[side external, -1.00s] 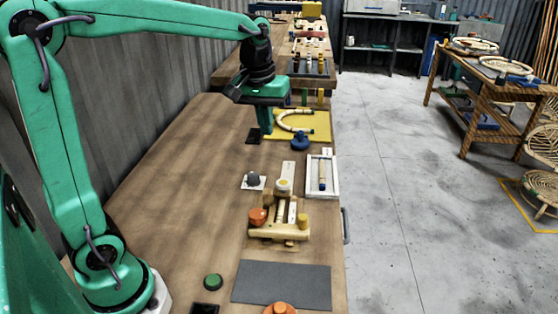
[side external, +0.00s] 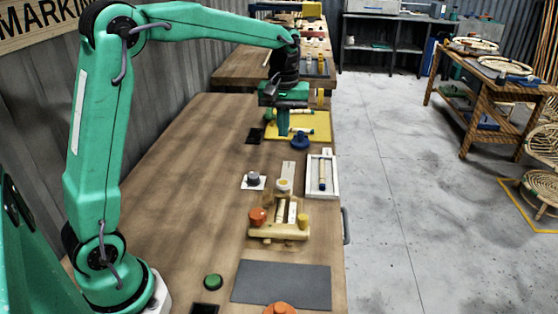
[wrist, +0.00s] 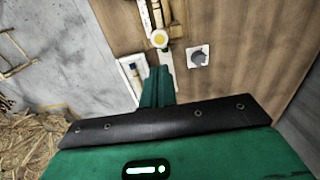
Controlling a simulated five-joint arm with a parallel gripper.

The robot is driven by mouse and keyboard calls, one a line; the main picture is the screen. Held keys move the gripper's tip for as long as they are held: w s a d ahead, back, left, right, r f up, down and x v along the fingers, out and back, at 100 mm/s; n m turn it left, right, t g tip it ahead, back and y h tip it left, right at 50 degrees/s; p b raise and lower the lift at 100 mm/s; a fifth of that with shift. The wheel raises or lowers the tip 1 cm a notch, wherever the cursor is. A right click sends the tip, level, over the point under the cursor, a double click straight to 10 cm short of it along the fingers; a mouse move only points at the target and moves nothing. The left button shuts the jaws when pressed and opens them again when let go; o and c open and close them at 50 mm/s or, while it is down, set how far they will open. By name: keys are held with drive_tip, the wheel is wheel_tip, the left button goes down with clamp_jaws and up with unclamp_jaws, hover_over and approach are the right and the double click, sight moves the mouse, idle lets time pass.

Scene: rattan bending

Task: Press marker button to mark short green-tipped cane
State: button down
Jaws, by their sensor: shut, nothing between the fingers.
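My gripper (side external: 283,133) is shut and empty, pointing down in front of the yellow mat at the far part of the bench. Its fingers also show in the wrist view (wrist: 159,75). A round white button with a yellow centre (side external: 284,184) sits on a pale strip, nearer the camera than my gripper and apart from it; it also shows in the wrist view (wrist: 160,39). A short pale cane (side external: 322,172) lies in a white-framed tray (side external: 334,180) to the right. I cannot make out a green-tipped cane.
A grey knob on a white plate (side external: 253,180) stands left of the button. A blue knob (side external: 299,140) is close to my gripper. A wooden jig (side external: 278,232) with orange and yellow knobs, a grey mat (side external: 281,285) and a green button (side external: 213,281) lie nearer. The bench's left side is clear.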

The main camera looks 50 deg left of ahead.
sight(283, 182)
wheel_tip(283, 182, down, 14)
drive_tip(key=shift+f, duration=0.1)
idle(0.9)
drive_tip(key=shift+f, duration=1.15)
drive_tip(key=shift+r, duration=0.1)
wheel_tip(283, 182, up, 15)
idle(0.4)
idle(0.6)
